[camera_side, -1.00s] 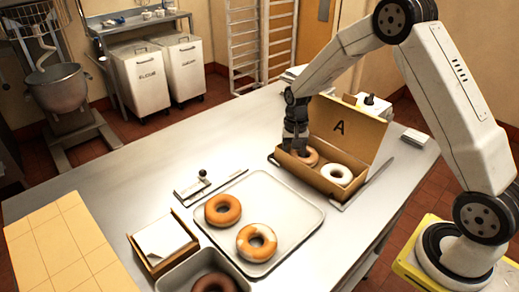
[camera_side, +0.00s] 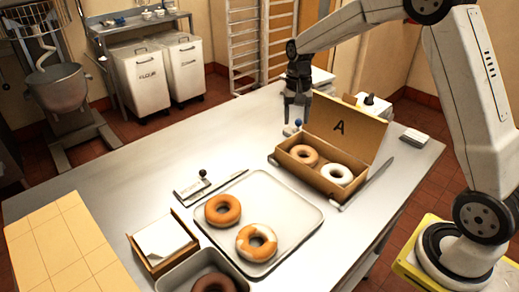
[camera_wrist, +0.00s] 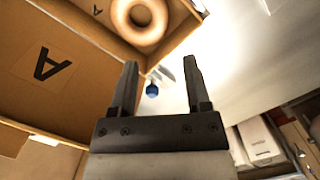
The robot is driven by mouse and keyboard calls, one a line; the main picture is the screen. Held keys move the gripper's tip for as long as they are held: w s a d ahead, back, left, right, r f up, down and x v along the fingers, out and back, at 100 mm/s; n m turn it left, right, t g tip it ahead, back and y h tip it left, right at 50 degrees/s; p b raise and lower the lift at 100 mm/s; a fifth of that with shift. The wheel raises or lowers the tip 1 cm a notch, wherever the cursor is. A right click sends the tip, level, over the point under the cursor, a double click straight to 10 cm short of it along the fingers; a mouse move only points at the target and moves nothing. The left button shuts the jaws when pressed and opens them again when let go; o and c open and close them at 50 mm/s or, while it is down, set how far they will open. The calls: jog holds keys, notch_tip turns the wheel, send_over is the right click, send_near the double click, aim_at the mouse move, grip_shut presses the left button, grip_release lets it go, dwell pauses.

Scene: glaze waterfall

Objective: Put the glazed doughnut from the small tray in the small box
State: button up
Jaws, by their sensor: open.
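The open cardboard box (camera_side: 292,173) marked A stands at the right of the table, its lid raised. A golden-brown ring doughnut (camera_side: 296,151) lies in its left part and a white-iced one (camera_side: 337,182) in its right part. My gripper (camera_side: 297,114) is open and empty, above and behind the box's left end. In the wrist view my gripper (camera_wrist: 160,64) has nothing between its fingers; the brown doughnut (camera_wrist: 140,40) shows in the box (camera_wrist: 178,45). A small deep tray (camera_side: 176,280) at the front holds a dark doughnut (camera_side: 213,284), partly cut off by the frame.
A flat tray (camera_side: 308,215) holds a plain brown doughnut (camera_side: 222,219) and a partly white-iced one (camera_side: 256,252). A paper holder (camera_side: 145,262), a black-knobbed tool (camera_side: 192,190) and a blue-knobbed item (camera_side: 298,124) also stand on the table. The table's back left is clear.

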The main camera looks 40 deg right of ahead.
jog(key=shift+r, duration=0.2)
dwell(0.5)
jog(key=s+a+f+n+t, duration=0.1)
jog(key=s+a+n, duration=0.1)
jog(key=s, duration=0.4)
jog(key=s+a+f+n+t, duration=0.1)
jog(key=s+a+f+n, duration=0.1)
jog(key=s, duration=0.4)
jog(key=s+a+f+n+t+h, duration=0.1)
jog(key=s+a+n, duration=0.3)
jog(key=s+a, duration=0.1)
jog(key=shift+s+f+t, duration=0.15)
jog(key=shift+s+t, duration=0.15)
jog(key=shift+s, duration=0.35)
